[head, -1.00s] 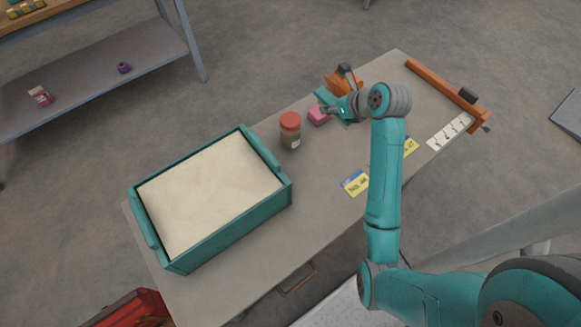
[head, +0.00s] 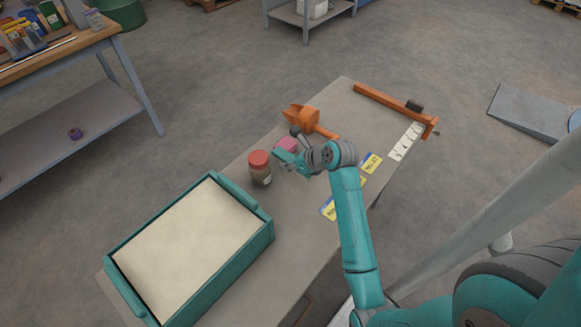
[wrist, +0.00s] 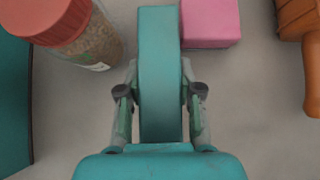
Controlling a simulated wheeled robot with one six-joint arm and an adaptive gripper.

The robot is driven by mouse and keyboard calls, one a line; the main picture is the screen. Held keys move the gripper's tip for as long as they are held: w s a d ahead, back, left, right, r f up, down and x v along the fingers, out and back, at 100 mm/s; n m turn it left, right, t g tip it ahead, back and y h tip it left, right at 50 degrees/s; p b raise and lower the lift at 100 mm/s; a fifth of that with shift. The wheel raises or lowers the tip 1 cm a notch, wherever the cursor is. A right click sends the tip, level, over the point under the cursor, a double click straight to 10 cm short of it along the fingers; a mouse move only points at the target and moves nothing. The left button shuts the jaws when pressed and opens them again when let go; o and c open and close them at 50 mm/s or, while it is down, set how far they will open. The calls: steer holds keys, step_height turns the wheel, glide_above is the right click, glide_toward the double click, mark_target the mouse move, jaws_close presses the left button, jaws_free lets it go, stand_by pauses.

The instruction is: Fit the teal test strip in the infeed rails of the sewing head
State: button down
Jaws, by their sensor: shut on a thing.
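The teal test strip (wrist: 160,70) stands out forward between my fingers in the wrist view, a flat, broad teal piece. My gripper (wrist: 160,105) is shut on it, with one finger on each side. In the head view my gripper (head: 298,160) is over the table (head: 262,268), close to the pink block and right of the red-lidded jar. The strip (head: 284,157) shows there only as a small teal shape, partly hidden by the gripper. I cannot make out the sewing head or its infeed rails in either view.
The jar (head: 260,168) and pink block (head: 287,145) stand close to the gripper. An orange scoop (head: 301,117) lies behind. A teal bin of pale powder (head: 262,237) fills the table's left part. An orange bar (head: 385,99) lies along the far right edge.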

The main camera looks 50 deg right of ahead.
steer(key=shift+f, duration=1.25)
steer(key=shift+f, duration=0.1)
steer(key=c, duration=0.8)
jaws_free()
steer(key=shift+o, duration=0.2)
steer(key=v, duration=1.1)
steer(key=shift+r, duration=0.2)
steer(key=shift+o, duration=0.6)
steer(key=shift+s, duration=0.25)
steer(key=shift+x, duration=5.4)
